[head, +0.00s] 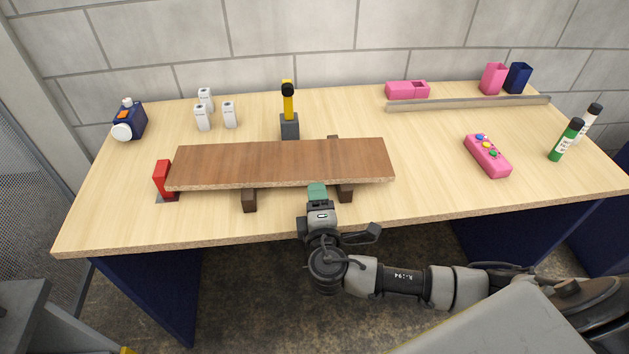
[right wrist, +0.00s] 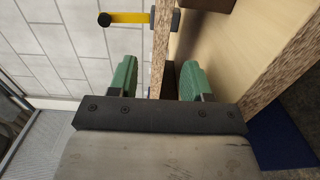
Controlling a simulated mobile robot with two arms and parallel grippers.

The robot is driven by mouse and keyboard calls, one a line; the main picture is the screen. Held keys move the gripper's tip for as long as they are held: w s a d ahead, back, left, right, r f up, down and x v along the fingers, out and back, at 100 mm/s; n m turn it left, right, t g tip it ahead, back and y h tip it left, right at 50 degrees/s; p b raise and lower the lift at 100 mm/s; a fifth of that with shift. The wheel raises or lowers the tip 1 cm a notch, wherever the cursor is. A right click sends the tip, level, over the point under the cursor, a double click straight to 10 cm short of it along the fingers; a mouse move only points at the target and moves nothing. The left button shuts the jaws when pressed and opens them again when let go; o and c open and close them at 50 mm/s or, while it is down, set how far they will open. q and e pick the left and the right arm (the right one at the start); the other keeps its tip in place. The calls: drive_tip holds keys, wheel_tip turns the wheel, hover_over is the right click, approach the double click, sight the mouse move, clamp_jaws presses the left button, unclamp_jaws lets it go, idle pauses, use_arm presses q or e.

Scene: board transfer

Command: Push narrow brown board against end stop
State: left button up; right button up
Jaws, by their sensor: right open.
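The narrow brown board (head: 280,163) lies flat across two dark supports on the table. Its left end is beside the red end stop (head: 162,177); I cannot tell whether they touch or a small gap is left. My right gripper (head: 317,191) is at the board's front edge, right of its middle. In the right wrist view the green fingers (right wrist: 157,78) are apart, one on each side of the board's edge (right wrist: 160,45), with space beside it. The lower finger is hidden in the head view. My left gripper is not in view.
A yellow and black upright tool (head: 288,108) stands behind the board. White bottles (head: 203,118) and a blue device (head: 130,120) are at the back left. A pink button box (head: 487,155), a grey rail (head: 468,104) and tubes (head: 566,140) are at the right.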

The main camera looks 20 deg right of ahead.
sight(312, 169)
drive_tip(key=p+x, duration=0.1)
drive_tip(key=x, duration=0.7)
drive_tip(key=shift+w+d, duration=0.1)
drive_tip(key=shift+w, duration=0.2)
clamp_jaws()
unclamp_jaws()
drive_tip(key=b+v, duration=0.1)
drive_tip(key=v, duration=0.9)
drive_tip(key=shift+f+b, duration=0.15)
drive_tip(key=shift+b, duration=0.15)
drive_tip(key=shift+s, duration=0.45)
